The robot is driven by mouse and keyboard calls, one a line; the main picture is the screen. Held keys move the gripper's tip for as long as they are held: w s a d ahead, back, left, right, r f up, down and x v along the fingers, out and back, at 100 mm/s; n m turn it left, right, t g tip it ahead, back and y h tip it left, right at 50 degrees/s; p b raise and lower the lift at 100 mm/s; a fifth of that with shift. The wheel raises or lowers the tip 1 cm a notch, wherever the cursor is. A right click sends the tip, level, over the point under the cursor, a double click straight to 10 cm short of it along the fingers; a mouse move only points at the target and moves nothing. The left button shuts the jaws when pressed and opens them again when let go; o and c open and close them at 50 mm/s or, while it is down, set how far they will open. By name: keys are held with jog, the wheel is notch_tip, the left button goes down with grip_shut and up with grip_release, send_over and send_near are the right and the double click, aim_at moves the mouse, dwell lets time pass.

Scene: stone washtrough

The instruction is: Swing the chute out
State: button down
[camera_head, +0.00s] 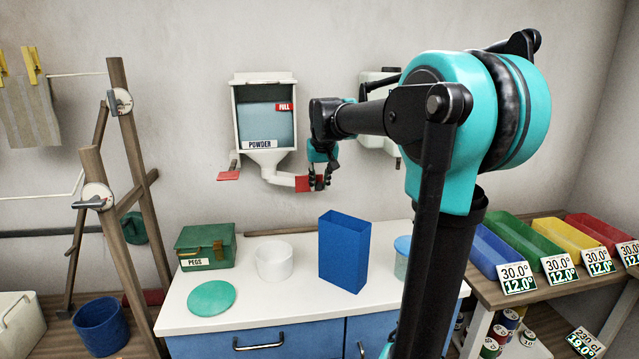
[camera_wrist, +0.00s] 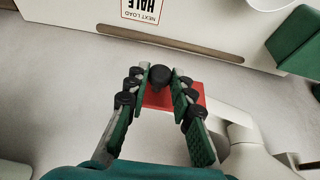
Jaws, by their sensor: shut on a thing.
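The white chute (camera_head: 278,177) comes out below the powder dispenser (camera_head: 264,112) on the wall and points right. Its red end piece (camera_head: 302,184) lies at my gripper (camera_head: 319,177). In the wrist view, my gripper (camera_wrist: 161,84) has its fingers closed in around a black round knob (camera_wrist: 160,74) over the red end piece (camera_wrist: 158,97). The white chute body (camera_wrist: 232,122) runs off to the lower right there. The fingers hide part of the chute's end in the head view.
Below, the white counter (camera_head: 210,319) holds a green pegs box (camera_head: 205,247), a white tub (camera_head: 274,261), a green disc (camera_head: 211,298) and a tall blue container (camera_head: 344,250). A red-ended lever (camera_head: 229,176) sits left of the dispenser. The air before the chute is clear.

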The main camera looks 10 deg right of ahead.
dwell(0.3)
jog(key=shift+s+a+m, duration=0.4)
jog(key=shift+s+m, duration=0.1)
jog(key=shift+s, duration=0.25)
jog(key=s+a+m+h, duration=0.1)
jog(key=s+a+m, duration=0.3)
jog(key=a, duration=0.3)
jog(key=s+a+m+g+h, duration=0.1)
jog(key=s+a+m, duration=0.3)
jog(key=a, duration=0.4)
jog(key=shift+s+m+g+h, duration=0.15)
jog(key=shift+m+g+h, duration=0.15)
jog(key=shift+m+h, duration=0.5)
jog(key=shift+r, duration=0.1)
jog(key=c, duration=1.3)
grip_release()
